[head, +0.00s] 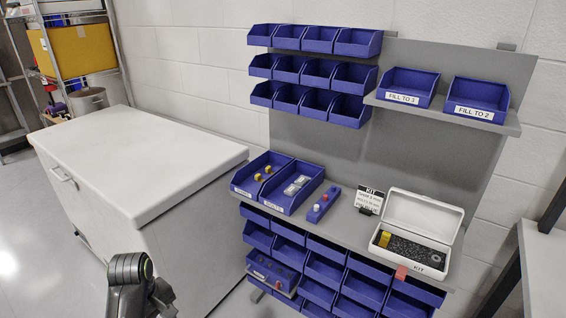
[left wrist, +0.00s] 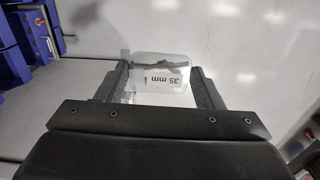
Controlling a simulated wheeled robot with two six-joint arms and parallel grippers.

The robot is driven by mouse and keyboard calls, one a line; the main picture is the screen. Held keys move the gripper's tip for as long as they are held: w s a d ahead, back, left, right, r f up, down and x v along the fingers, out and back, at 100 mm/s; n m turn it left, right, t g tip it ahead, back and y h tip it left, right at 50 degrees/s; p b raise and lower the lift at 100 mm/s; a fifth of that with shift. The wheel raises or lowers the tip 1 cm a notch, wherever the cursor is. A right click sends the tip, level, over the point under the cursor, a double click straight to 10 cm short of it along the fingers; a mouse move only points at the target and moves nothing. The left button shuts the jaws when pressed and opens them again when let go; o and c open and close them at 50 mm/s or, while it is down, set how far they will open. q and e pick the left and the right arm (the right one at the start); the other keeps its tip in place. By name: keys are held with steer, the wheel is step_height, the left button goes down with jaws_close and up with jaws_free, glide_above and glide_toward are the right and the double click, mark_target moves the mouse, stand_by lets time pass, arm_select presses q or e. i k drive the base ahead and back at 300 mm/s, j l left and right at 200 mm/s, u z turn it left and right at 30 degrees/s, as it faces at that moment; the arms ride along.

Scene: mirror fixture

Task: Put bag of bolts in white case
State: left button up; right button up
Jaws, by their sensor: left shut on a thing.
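My left gripper (left wrist: 158,90) is shut on a clear bag (left wrist: 140,64) with a white label reading "35 mm" and dark bolts inside. In the head view, part of my left arm shows at the bottom left, with the bag out of sight there. The white case (head: 446,212) stands open on the right of the grey shelf, its lid tilted back. It holds dark foam and a yellow piece at its left end, and a "KIT" label is on its front. My right gripper is not in view.
Two blue bins stand left on the shelf; the left one (head: 246,184) holds yellow pieces, the right one (head: 312,187) holds pale labelled packets. A white cabinet (head: 130,150) is at left.

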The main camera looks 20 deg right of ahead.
mark_target(408, 251)
steer(key=i+z, duration=0.15)
steer(key=z, duration=0.25)
steer(key=i+z, duration=0.15)
steer(key=z, duration=0.25)
steer(key=i+j+z, duration=0.1)
steer(key=z, duration=0.3)
steer(key=i+j+z, duration=0.1)
steer(key=z, duration=0.3)
steer(key=i+j+z, duration=0.25)
steer(key=z, duration=0.15)
steer(key=i+j+z, duration=0.2)
steer(key=z, duration=0.2)
steer(key=i+j+z, duration=0.15)
steer(key=j+z, duration=0.3)
